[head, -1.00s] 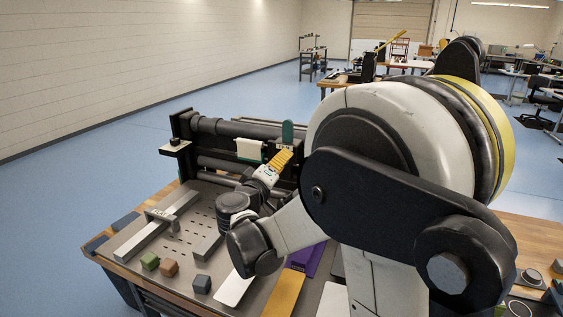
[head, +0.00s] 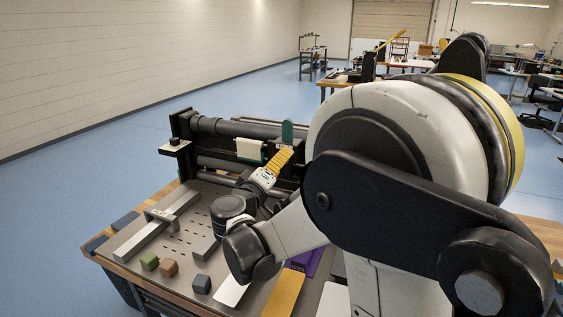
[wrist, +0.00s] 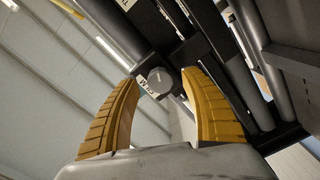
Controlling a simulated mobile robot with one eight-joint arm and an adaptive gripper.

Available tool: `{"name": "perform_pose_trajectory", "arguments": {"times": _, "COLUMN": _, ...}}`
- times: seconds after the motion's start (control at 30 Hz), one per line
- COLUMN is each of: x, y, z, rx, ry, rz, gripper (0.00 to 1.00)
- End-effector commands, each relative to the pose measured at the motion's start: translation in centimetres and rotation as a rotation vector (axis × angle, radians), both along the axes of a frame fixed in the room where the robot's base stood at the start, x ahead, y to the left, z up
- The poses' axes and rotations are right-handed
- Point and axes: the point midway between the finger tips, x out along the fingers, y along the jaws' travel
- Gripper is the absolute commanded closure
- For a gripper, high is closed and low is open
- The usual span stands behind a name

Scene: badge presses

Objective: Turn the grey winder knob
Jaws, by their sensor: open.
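The grey knob (wrist: 161,79) is round with a pale mark on its face and shows in the wrist view, beside a small white lettered label (wrist: 146,86). My gripper (wrist: 160,75) has its yellow fingers spread, one on each side of the knob in the picture. I see no clear contact, and the depth between fingertips and knob is hard to tell. In the head view my gripper (head: 284,156) is at the front of the black roller machine (head: 222,126), just below a green upright lever (head: 287,131). The knob is not clearly visible there.
Dark rollers and bars (wrist: 237,60) run close beside the right finger. A dark knob (head: 174,142) stands on a small plate at the machine's left. Green, brown and grey blocks (head: 169,268) sit on the bench plate near a clamp bar (head: 160,223).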

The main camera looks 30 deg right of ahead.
Motion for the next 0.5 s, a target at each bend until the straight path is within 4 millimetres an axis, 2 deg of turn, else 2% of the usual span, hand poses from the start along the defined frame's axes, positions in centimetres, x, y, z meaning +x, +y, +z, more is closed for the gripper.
{"name": "perform_pose_trajectory", "arguments": {"times": 0.3, "x": -4.3, "y": 5.7, "z": 0.0, "rx": 0.000, "ry": 0.000, "rz": 0.004, "gripper": 0.46}}
{"name": "perform_pose_trajectory", "arguments": {"times": 0.5, "x": -6.0, "y": 7.8, "z": 0.0, "rx": 0.000, "ry": 0.000, "rz": 0.002, "gripper": 0.46}}
